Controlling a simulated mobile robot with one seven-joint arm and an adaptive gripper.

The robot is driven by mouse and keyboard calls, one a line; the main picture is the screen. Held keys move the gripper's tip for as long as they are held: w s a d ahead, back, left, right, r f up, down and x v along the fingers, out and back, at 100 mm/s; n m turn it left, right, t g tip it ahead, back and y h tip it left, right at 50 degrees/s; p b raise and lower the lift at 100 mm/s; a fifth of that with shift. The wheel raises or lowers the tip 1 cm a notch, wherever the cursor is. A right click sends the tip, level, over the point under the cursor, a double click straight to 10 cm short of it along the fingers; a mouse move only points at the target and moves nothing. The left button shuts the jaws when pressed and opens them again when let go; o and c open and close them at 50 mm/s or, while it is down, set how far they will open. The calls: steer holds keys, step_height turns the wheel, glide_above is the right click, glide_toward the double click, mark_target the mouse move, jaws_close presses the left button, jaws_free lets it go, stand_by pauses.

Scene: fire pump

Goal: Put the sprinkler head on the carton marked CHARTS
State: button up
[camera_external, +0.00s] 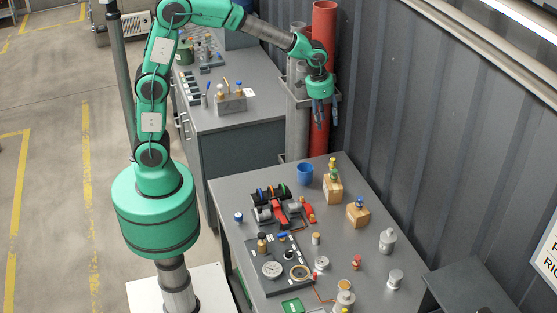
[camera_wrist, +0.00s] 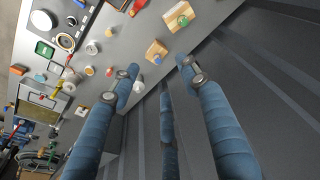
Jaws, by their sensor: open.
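My gripper (camera_external: 320,122) is open and empty, high above the far end of the bench near the wall; its blue fingers (camera_wrist: 157,72) spread across the wrist view. Two small tan cartons stand on the bench. The far carton (camera_external: 333,190) has a green-and-yellow item on top. The nearer carton (camera_external: 357,215) has a blue-topped item on it. Both cartons also show in the wrist view, but no CHARTS marking is readable. Several small fittings stand nearby, including a red-based one (camera_external: 356,263) and a tan-topped one (camera_external: 316,238); I cannot tell which is the sprinkler head.
A blue cup (camera_external: 305,174) stands at the bench's far edge. A valve assembly (camera_external: 280,205) and gauge panel (camera_external: 280,265) fill the left. Silver pieces (camera_external: 388,240) stand at right. A red pipe (camera_external: 322,60) rises near my gripper, and a corrugated wall borders the bench.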

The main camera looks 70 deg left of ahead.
steer(key=s+a+r+t, duration=0.1)
steer(key=s+a+r, duration=0.3)
steer(key=s+r, duration=0.4)
steer(key=s+a+r+t, duration=0.1)
steer(key=s+a, duration=0.2)
steer(key=s, duration=1)
steer(key=s+a+n+t, duration=0.1)
steer(key=s+a, duration=0.2)
steer(key=s, duration=1.1)
steer(key=shift+r, duration=0.35)
steer(key=shift+s+f, duration=0.1)
step_height(320, 180, down, 17)
steer(key=b, duration=1.7)
steer(key=shift+r, duration=0.2)
steer(key=shift+o, duration=0.2)
